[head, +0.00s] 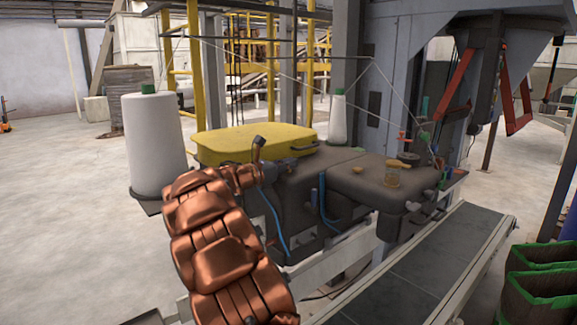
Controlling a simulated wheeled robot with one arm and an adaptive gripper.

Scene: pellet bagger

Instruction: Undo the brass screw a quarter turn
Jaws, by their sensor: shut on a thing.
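My copper-coloured arm reaches up from the bottom to the dark sewing machine head (300,205). Small brass-coloured parts (393,176) show on the right part of the machine's top, apart from my gripper. I cannot tell which of them, if any, is the brass screw.
A large white thread cone (155,140) stands left of the machine, and a smaller one (339,118) behind it. Thin threads run overhead to the machine. A conveyor belt (425,265) runs along the front right. Green-rimmed bags (540,285) stand at the lower right.

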